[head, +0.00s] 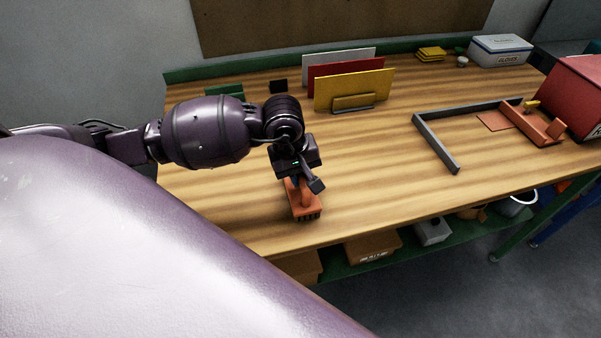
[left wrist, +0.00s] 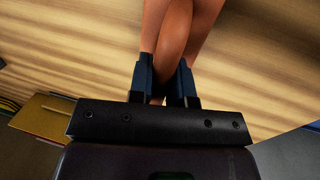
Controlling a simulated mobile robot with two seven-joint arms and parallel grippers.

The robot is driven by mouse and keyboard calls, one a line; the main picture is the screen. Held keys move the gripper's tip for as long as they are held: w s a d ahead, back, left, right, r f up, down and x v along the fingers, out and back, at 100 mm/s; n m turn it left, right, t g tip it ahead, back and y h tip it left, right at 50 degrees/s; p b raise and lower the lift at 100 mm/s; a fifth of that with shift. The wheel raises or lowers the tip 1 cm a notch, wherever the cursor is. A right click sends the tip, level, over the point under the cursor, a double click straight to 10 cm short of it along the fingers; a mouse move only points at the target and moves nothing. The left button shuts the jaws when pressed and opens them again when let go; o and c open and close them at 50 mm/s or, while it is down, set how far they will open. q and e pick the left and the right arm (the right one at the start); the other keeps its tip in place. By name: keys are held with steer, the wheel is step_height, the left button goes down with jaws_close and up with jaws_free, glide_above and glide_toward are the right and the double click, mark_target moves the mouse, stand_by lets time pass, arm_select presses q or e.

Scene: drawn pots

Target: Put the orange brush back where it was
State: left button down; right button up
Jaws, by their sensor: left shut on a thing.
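The orange brush (head: 303,198) is near the front left part of the wooden table, with its dark bristles facing down. I cannot tell whether the bristles touch the table. My left gripper (head: 303,180) is shut on its handle from above and hides part of it. In the left wrist view the orange handle (left wrist: 176,30) runs between the two dark fingers of the left gripper (left wrist: 163,85). My right gripper is in neither view.
A grey angled rail (head: 436,142) stands at the table's right. Beside it are a flat orange patch (head: 495,121) and an orange-red piece with a yellow part (head: 540,124). A red box (head: 580,90) stands at far right. Upright panels (head: 354,88) stand behind. The table's middle is clear.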

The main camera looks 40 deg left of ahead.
mark_target(292, 188)
arm_select(q)
steer(key=shift+f, duration=0.1)
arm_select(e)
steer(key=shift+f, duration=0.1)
arm_select(q)
steer(key=c, duration=1.2)
jaws_free()
steer(key=shift+o, duration=0.7)
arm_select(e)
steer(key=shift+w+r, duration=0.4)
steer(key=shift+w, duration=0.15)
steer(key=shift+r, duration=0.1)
arm_select(q)
step_height(292, 188, up, 12)
steer(key=s+a+b, duration=0.1)
steer(key=shift+s+a, duration=0.25)
steer(key=shift+s, duration=0.15)
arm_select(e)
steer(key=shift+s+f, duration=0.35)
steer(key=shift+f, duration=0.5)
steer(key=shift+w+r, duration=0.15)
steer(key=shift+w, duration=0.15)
